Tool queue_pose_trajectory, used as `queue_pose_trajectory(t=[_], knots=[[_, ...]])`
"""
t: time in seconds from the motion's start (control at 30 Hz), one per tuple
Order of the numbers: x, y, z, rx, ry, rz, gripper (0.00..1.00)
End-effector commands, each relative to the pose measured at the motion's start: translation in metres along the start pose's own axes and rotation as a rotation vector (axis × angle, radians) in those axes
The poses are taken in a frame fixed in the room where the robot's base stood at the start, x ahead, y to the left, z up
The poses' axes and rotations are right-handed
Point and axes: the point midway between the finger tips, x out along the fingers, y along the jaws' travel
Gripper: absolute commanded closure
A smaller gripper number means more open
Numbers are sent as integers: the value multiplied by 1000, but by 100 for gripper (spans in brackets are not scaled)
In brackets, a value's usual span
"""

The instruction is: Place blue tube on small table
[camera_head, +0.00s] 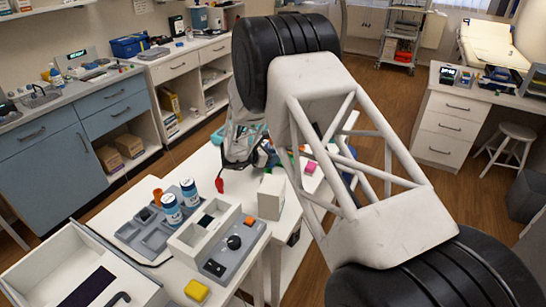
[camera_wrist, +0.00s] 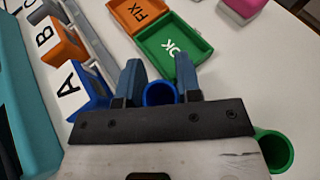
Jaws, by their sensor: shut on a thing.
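In the wrist view, the blue tube (camera_wrist: 159,93) is upright between the two fingers of my gripper (camera_wrist: 159,75), which is shut on it. Only its round open top shows; the lower part is hidden by my gripper. In the head view my arm covers much of the middle, and I cannot make out the blue tube or my fingertips there. A white table (camera_head: 205,165) lies below my arm in the head view. I cannot tell whether it is the small table.
A green tube (camera_wrist: 273,150) stands right of my gripper. A green OK tray (camera_wrist: 172,45), an orange FIX tray (camera_wrist: 138,12) and blue A (camera_wrist: 80,90) and orange B (camera_wrist: 58,42) bins are close. Two blue-and-white bottles (camera_head: 172,212) and a white-grey device (camera_head: 205,225) stand nearer in the head view.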

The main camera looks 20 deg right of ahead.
Motion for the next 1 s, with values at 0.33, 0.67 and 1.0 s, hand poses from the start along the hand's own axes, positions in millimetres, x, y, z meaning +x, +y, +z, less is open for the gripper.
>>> queue_pose_trajectory(t=[0.33, 0.67, 1.0], knots=[[1, 0, -1, 0, 0, 0, 90], [1, 0, -2, 1, 0, 0, 42], [-5, 0, 0, 1, 0, 1, 42]])
